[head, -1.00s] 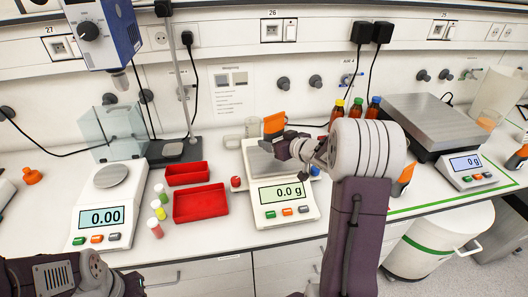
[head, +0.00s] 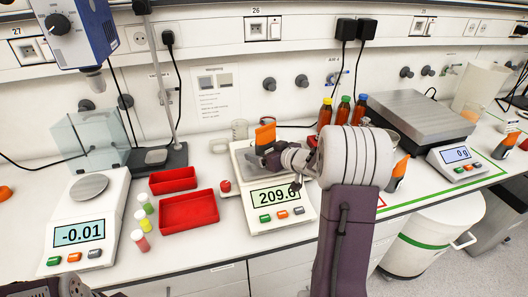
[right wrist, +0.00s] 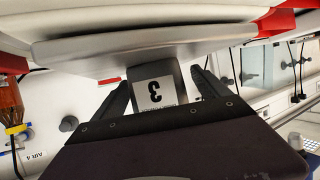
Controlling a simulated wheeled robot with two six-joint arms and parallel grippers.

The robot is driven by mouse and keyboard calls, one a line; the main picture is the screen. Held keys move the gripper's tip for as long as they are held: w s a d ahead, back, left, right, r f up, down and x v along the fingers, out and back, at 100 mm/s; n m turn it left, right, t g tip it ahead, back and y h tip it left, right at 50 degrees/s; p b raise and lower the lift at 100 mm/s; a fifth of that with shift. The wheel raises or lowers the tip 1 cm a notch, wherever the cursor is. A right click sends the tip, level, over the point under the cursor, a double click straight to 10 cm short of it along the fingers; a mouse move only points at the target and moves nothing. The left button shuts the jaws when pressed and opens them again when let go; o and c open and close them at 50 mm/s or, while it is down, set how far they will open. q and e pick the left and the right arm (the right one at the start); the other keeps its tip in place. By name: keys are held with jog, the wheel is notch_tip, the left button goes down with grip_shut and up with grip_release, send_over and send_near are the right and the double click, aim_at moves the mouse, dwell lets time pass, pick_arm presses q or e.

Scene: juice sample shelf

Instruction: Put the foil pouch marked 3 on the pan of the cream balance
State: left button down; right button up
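My right gripper (right wrist: 160,78) is at the pouch, with one dark finger on either side. The arm hides most of the pouch in the head view.
Left are red trays (head: 188,212), coloured-cap vials (head: 141,240) and a white balance (head: 85,215) reading -0.01.

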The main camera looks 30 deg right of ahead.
jog(key=shift+s+d+r, duration=0.15)
jog(key=shift+r, duration=0.15)
jog(key=p+v, duration=0.2)
jog(key=v, duration=1)
jog(key=shift+f, duration=0.15)
